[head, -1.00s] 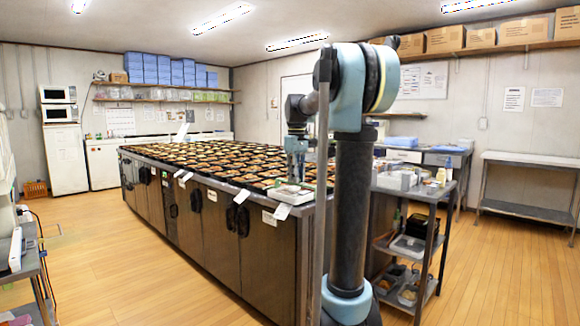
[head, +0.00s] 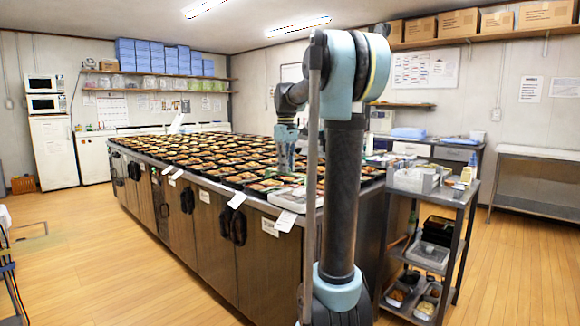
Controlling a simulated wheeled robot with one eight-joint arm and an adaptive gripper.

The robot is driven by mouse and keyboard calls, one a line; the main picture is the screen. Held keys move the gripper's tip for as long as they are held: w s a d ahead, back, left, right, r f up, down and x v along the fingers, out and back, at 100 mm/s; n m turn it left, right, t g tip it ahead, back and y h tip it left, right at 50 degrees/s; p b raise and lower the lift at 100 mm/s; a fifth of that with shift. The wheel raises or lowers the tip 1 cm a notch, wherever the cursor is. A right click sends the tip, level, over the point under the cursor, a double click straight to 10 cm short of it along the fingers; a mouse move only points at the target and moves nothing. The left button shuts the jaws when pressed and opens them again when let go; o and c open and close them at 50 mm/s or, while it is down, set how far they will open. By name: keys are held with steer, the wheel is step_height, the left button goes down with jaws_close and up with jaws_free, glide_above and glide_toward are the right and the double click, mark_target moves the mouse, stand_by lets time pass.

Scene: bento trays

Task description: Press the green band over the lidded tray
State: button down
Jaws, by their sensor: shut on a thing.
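A pale lidded tray (head: 290,199) lies at the near right corner of the long counter (head: 213,187), partly hidden by my arm's column. My gripper (head: 287,168) points down over the counter, a little behind and above this tray in the picture. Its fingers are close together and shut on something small. I take this to be the green band, but it is too small and blurred to make out. I cannot tell whether the gripper touches anything below it.
Rows of filled black bento trays (head: 205,150) cover most of the counter. White paper slips (head: 237,200) hang over its front edge. A metal cart (head: 460,200) with containers stands right of my arm. The wooden floor at left (head: 110,260) is clear.

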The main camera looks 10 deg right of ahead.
steer(key=shift+d, duration=0.8)
steer(key=shift+f, duration=2.6)
steer(key=shift+r, duration=0.1)
steer(key=shift+f, duration=2.1)
steer(key=c, duration=0.9)
jaws_free()
steer(key=shift+r, duration=0.1)
